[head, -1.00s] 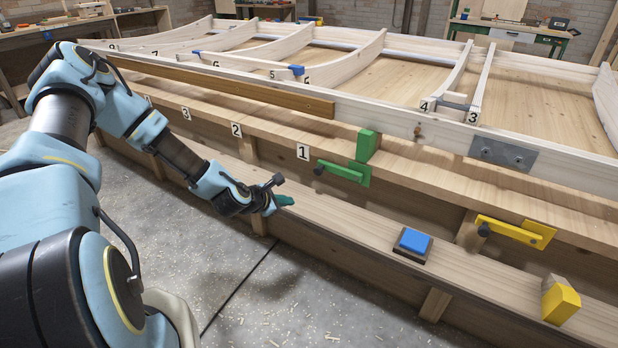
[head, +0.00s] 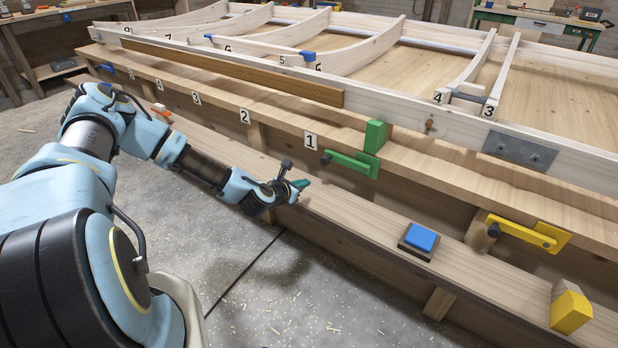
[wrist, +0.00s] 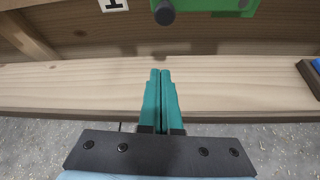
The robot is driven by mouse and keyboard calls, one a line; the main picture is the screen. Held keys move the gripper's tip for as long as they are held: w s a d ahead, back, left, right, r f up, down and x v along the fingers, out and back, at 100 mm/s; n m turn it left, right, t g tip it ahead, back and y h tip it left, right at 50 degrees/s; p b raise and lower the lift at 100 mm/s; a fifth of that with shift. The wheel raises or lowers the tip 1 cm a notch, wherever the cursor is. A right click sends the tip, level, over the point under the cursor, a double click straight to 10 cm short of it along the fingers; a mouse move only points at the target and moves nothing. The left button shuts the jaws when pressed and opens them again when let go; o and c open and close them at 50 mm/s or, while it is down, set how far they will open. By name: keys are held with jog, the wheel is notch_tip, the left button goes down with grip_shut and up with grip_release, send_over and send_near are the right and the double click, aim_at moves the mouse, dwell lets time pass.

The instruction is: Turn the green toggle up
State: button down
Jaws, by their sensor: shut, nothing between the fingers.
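The green toggle (head: 350,163) is a flat lever on a green plate on the bench's front face, to the right of the number 1 label. It lies nearly level, with a dark round knob (head: 326,158) at its left end. In the wrist view the knob (wrist: 164,13) and part of the green toggle (wrist: 215,5) show at the top edge. My gripper (head: 303,185) is left of and below the toggle, apart from it. Its teal fingers (wrist: 160,76) are together and empty, pointing toward the knob over the lower wooden ledge.
A green block (head: 375,136) stands just above the toggle. A blue button (head: 421,238) sits on the lower ledge (head: 360,218) to the right. A yellow toggle (head: 522,231) and a yellow block (head: 570,308) are further right. The ledge between gripper and button is clear.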

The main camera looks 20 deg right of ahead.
jog(key=p+x, duration=0.1)
jog(key=x, duration=0.7)
jog(key=shift+d+r+p, duration=0.3)
jog(key=shift+r+p, duration=0.3)
jog(key=shift+r, duration=0.3)
jog(key=shift+d+r+p, duration=0.3)
jog(key=shift+r+p, duration=0.25)
jog(key=shift+r, duration=0.4)
